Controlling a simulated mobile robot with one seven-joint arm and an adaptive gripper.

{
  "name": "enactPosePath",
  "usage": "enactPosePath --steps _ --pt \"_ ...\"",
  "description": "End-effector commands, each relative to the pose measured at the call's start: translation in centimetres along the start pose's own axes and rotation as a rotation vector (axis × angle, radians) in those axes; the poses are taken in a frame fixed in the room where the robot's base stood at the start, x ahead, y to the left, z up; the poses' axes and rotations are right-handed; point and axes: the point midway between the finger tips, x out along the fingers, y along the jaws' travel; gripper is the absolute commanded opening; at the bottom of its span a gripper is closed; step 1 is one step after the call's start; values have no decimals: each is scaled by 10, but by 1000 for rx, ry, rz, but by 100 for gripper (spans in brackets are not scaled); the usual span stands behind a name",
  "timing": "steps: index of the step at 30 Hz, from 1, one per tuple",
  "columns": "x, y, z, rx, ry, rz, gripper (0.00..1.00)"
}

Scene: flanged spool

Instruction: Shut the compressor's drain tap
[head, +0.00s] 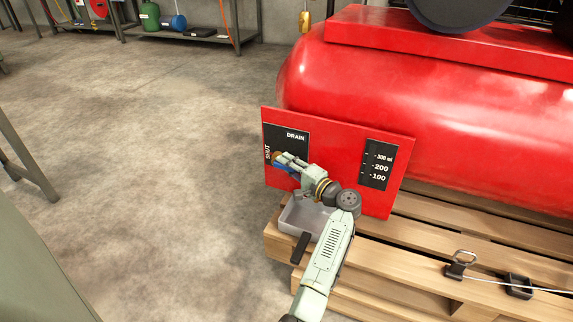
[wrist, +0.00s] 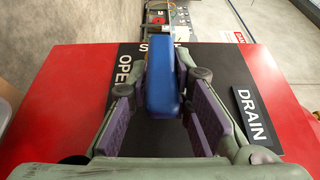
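The drain tap's blue lever (wrist: 163,80) stands in front of the black label plate (wrist: 110,135) on the red panel. In the wrist view its far end overlaps the word SHUT, and OPEN is to its left. My gripper (wrist: 165,85) is around the lever, one purple-padded finger on each side. A dark gap shows between the left pad and the lever; the right pad is very close to it, and contact there is unclear. In the head view my gripper (head: 284,162) hides most of the lever (head: 287,169) and the tap body.
The red compressor tank (head: 430,100) stands behind the panel on a wooden pallet (head: 430,235). A grey tray (head: 305,215) sits below the tap, with a 100–300 ml scale (head: 378,165) to the right. A cable with small fittings (head: 518,286) crosses the pallet.

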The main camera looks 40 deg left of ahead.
Motion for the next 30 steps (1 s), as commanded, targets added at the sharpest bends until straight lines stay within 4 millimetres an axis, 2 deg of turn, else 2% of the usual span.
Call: enactPosePath --steps 8,18,23,30 --pt "0 0 0 0 -1 0 38" --pt "1 -4 1 -2 -3 -2 38" --pt "1 -26 0 -6 -2 -3 38" --pt "2 -76 2 -7 -4 -7 38"
